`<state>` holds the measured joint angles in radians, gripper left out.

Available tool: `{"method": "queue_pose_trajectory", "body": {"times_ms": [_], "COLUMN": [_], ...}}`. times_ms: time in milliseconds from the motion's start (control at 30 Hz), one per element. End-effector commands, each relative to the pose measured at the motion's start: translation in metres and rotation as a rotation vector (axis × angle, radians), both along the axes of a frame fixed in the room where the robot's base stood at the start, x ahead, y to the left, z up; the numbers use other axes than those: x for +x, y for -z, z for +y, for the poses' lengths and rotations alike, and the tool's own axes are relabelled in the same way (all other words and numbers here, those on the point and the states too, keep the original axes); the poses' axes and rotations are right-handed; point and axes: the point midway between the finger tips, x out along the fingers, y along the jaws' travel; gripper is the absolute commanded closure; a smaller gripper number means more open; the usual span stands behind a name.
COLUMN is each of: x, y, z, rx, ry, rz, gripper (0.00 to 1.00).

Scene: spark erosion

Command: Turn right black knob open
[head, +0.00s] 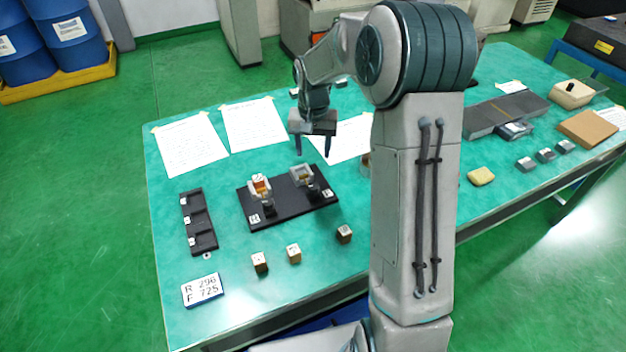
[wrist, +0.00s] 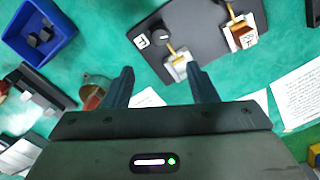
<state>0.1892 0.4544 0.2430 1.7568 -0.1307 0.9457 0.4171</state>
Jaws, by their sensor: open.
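A black plate (head: 285,221) on the green table carries two pale clamp holders. The right holder (head: 303,175) looks empty; its black knob (head: 314,189) is on its near side, by a white label. The right black knob also shows in the wrist view (wrist: 158,40), ahead of the fingers. The left holder holds an orange block (head: 261,185), with another black knob (head: 268,207) in front. My gripper (head: 313,152) is open and empty, pointing down above and behind the right holder. In the wrist view my gripper (wrist: 160,70) has a finger partly over that holder.
Several small blocks (head: 294,253) stand in front of the plate. A black slotted rack (head: 199,225) and a number card (head: 202,290) lie to the left. Paper sheets (head: 190,145) lie behind. A blue bin (wrist: 38,35) shows in the wrist view.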

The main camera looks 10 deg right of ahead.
Motion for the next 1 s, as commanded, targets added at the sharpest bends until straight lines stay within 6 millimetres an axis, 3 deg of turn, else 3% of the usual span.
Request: {"method": "queue_pose_trajectory", "body": {"times_ms": [167,600,800,1000], "x": [-0.001,-0.002,-0.001,-0.001], "y": [0.024,0.111,0.130,0.135], "z": [0.000,0.001,0.000,0.000], "rx": [0.001,0.001,0.000,0.000], "ry": [-0.001,-0.001,-0.001,-0.001], "rz": [0.006,0.006,0.001,0.001], "gripper": [0.48,0.48,0.48,0.48]}}
